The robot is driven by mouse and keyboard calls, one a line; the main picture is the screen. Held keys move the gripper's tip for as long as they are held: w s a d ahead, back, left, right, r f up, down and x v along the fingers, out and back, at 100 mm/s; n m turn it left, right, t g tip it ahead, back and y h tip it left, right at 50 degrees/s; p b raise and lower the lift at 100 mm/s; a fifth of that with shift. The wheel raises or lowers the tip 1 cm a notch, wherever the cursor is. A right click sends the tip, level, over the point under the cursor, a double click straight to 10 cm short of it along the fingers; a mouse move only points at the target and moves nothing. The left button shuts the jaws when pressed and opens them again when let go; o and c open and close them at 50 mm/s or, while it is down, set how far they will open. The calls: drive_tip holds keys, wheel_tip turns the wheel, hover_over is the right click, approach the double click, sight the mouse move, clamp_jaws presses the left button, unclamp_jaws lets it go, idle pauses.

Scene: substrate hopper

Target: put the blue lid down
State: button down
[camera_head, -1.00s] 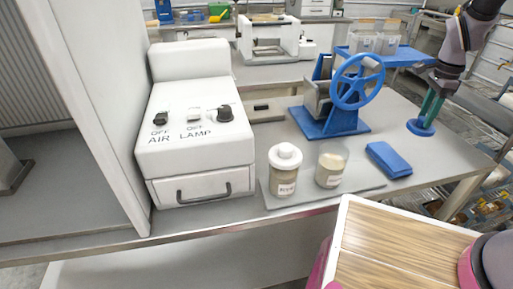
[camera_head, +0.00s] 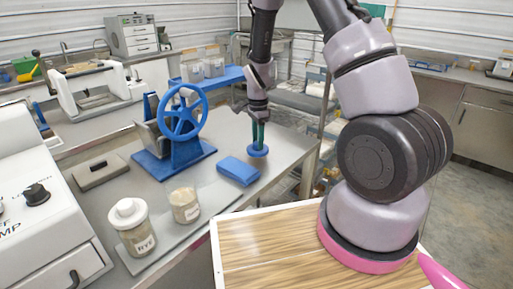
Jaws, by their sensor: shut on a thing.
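The blue lid (camera_head: 258,151) is a small round disc at the right part of the steel bench, beyond the blue block. My gripper (camera_head: 258,133) points down with its green fingers shut on the lid from above. The lid is level and at or just above the bench top; I cannot tell whether it touches. A jar of pale grain with no lid (camera_head: 185,205) stands on a grey mat (camera_head: 160,245). A second jar with a white lid (camera_head: 131,226), labelled RYE, stands to its left.
A blue block (camera_head: 239,171) lies close to the lid. A blue hand-wheel mill (camera_head: 178,130) stands to the left. A grey flat block (camera_head: 100,172) lies left of the mill. A blue raised shelf (camera_head: 225,76) with clear tubs is behind. The bench's right edge is near the lid.

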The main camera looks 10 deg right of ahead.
drive_tip(key=shift+f, duration=1.55)
drive_tip(key=shift+c, duration=2.2)
unclamp_jaws()
drive_tip(key=shift+f, duration=0.15)
drive_tip(key=s+d+r+n+t+y, duration=0.1)
drive_tip(key=s+d+r+n+t, duration=0.2)
drive_tip(key=r, duration=1.3)
drive_tip(key=s+r+n+y, duration=0.15)
drive_tip(key=s+r, duration=0.35)
drive_tip(key=r, duration=1)
drive_tip(key=s+d+r+n+t, duration=0.1)
drive_tip(key=s+r+n+t, duration=0.1)
drive_tip(key=s+r, duration=0.3)
drive_tip(key=s+d+r+n+t, duration=0.1)
drive_tip(key=s+r+n, duration=0.3)
drive_tip(key=s, duration=0.5)
drive_tip(key=shift+s+d+r+n+t, duration=0.2)
drive_tip(key=shift+d+r+n+t, duration=0.2)
drive_tip(key=shift+t, duration=0.2)
